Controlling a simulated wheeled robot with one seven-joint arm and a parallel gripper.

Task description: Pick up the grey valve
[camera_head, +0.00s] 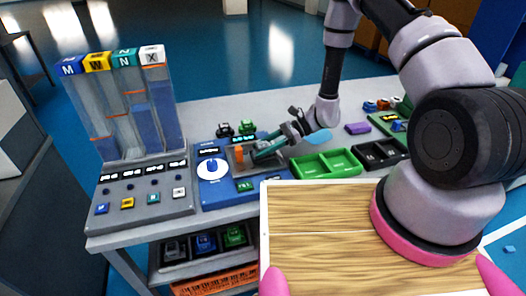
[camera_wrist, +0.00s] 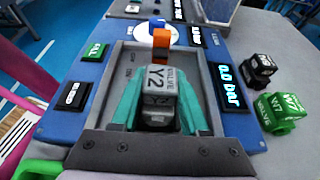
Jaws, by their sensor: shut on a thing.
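The grey valve (camera_wrist: 158,92), marked "VALVE Y2", stands in the recessed bay of the blue test panel (camera_wrist: 93,70) in the wrist view. My gripper (camera_wrist: 160,110) has its teal fingers on both sides of the valve and is shut on it. In the head view my gripper (camera_head: 262,151) reaches into the bay from the right and hides most of the valve. An orange part (camera_wrist: 161,40) stands just behind the valve, beside a white round dial (camera_wrist: 150,33). The panel display (camera_wrist: 230,80) reads 0.0 bar.
A black valve (camera_wrist: 260,68) and a green valve (camera_wrist: 285,110) stand beside the panel. In the head view, a green tray (camera_head: 325,164) and a black tray (camera_head: 380,153) lie to the right. A dispenser with clear tubes (camera_head: 125,110) stands at left.

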